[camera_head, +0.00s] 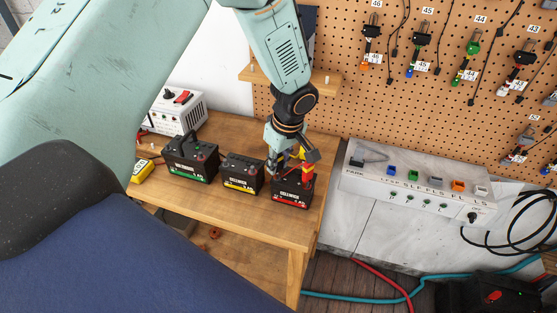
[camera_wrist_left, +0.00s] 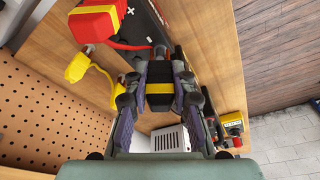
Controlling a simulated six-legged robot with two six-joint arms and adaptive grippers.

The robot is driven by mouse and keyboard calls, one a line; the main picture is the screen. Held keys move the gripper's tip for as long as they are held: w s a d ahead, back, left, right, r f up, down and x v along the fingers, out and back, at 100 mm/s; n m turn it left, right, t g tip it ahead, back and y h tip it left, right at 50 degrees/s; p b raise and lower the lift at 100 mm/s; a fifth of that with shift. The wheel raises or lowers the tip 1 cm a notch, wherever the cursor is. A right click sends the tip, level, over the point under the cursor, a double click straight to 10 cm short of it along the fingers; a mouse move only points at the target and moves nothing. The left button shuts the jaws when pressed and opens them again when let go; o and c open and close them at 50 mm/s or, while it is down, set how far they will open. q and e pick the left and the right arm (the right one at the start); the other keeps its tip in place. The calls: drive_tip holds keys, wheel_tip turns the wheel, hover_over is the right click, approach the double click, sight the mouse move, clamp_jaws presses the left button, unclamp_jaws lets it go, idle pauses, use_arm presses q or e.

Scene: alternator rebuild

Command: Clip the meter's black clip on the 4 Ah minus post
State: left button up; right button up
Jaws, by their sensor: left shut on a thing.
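My left gripper (camera_head: 290,167) is over the red-labelled battery (camera_head: 291,192), the rightmost of three on the wooden bench. In the left wrist view, the gripper (camera_wrist_left: 160,88) is shut on a black clip (camera_wrist_left: 159,72) with a yellow band. The clip's nose points at the black battery top (camera_wrist_left: 142,22); I cannot tell whether it touches a post. A red clip with a yellow band (camera_head: 307,172) is upright at that battery's right post; it also shows in the left wrist view (camera_wrist_left: 92,24). A small yellow device, likely the meter (camera_head: 142,171), lies at the left. My right gripper is out of view.
The yellow-labelled battery (camera_head: 242,175) stands close left of the gripper, then the green-labelled battery (camera_head: 190,160). A white power unit (camera_head: 180,108) is behind. A grey panel with coloured switches (camera_head: 420,185) is right of the bench (camera_head: 235,212). The bench front is clear.

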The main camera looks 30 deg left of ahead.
use_arm(q)
drive_tip(key=shift+f, duration=0.2)
drive_tip(key=shift+a, duration=0.1)
drive_tip(key=o, duration=0.5)
drive_tip(key=shift+w, duration=0.15)
drive_tip(key=o, duration=0.4)
drive_tip(key=shift+s, duration=0.2)
drive_tip(key=shift+c, duration=0.2)
drive_tip(key=shift+w, duration=0.1)
drive_tip(key=p+v, duration=0.1)
drive_tip(key=v, duration=0.1)
drive_tip(key=a+p+v, duration=0.1)
drive_tip(key=p+v, duration=0.1)
drive_tip(key=v, duration=0.1)
drive_tip(key=p+v, duration=0.2)
drive_tip(key=shift+w+a+r, duration=0.15)
drive_tip(key=shift+w+r, duration=0.05)
drive_tip(key=shift+r, duration=0.3)
drive_tip(key=shift+w+r, duration=0.1)
drive_tip(key=shift+r, duration=0.25)
